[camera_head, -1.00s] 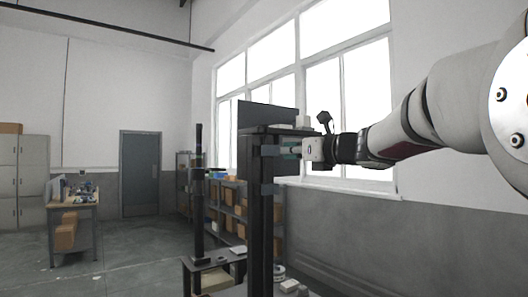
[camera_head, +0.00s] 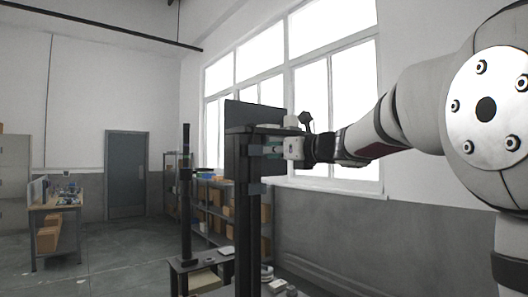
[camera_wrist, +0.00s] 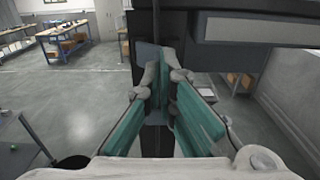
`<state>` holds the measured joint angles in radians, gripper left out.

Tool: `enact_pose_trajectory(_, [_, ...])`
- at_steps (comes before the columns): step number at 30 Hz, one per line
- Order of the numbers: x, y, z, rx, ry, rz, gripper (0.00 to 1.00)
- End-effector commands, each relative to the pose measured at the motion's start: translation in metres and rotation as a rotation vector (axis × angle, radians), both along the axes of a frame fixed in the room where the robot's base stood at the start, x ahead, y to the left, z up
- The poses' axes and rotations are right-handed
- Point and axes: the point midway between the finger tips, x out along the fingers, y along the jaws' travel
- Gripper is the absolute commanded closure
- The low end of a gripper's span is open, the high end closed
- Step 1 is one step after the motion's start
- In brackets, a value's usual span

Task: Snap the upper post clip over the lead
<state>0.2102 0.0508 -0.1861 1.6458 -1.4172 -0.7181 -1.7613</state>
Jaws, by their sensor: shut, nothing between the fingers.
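The dark upright post (camera_head: 240,210) stands in the middle of the head view. A small grey-blue clip (camera_head: 255,150) sits near its top, and a second one (camera_head: 254,187) sits lower. My gripper (camera_head: 272,149) is at the post's upper right side, close to the upper clip; contact cannot be told. In the wrist view my gripper (camera_wrist: 163,82) has teal finger pads, shut with nothing held, in front of the dark post (camera_wrist: 143,20). A grey-blue block (camera_wrist: 149,57), perhaps the upper clip, shows just past the fingertips. I cannot make out the lead.
A dark panel (camera_head: 254,116) rises behind the post top, with a flat plate (camera_head: 262,130) on it. A thinner black column (camera_head: 186,215) stands to the left. A shelf with boxes (camera_head: 215,195) is behind. Open floor (camera_head: 110,270) lies to the left.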

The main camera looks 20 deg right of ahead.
Motion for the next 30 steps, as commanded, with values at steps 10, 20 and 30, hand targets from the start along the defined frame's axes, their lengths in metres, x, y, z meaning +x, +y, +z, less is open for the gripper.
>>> enact_pose_trajectory(10, [0.003,0.003,0.000,0.000,0.000,0.004,1.00])
enact_pose_trajectory(20, [-0.016,-0.004,0.000,0.000,-0.001,0.002,1.00])
enact_pose_trajectory(30, [-0.039,-0.012,0.001,-0.001,-0.001,0.001,1.00])
